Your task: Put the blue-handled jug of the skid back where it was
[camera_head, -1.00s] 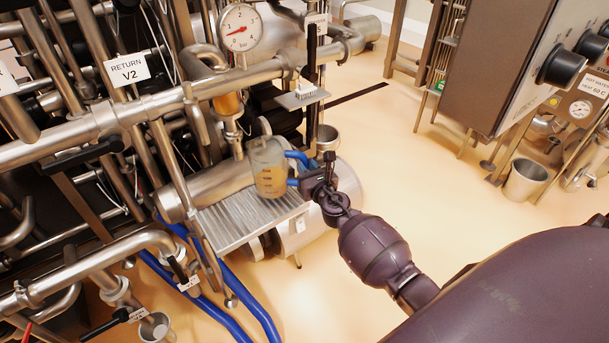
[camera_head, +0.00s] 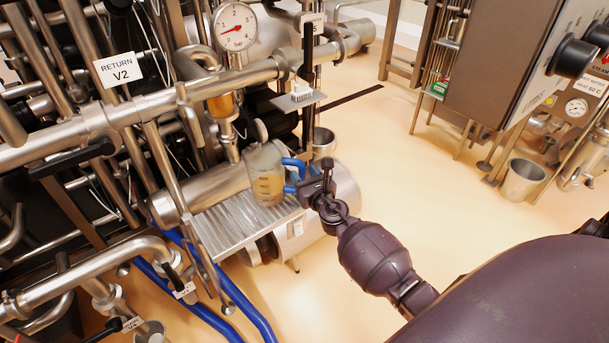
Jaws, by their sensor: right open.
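The clear jug (camera_head: 266,176) with a blue handle (camera_head: 297,172) stands upright on the ribbed metal shelf (camera_head: 228,232) of the skid, near its back right corner. It has dark measuring marks, and its handle points right. My right gripper (camera_head: 314,184) is at the handle's right side, with its jaws open. I cannot tell whether a finger touches the handle. My left gripper is not in view.
Steel pipes and a pressure gauge (camera_head: 236,27) stand behind and left of the jug. A small bracket plate (camera_head: 299,98) is above right of it. Blue hoses (camera_head: 237,308) run below the shelf. A steel bucket (camera_head: 522,181) is at the right. The floor between is clear.

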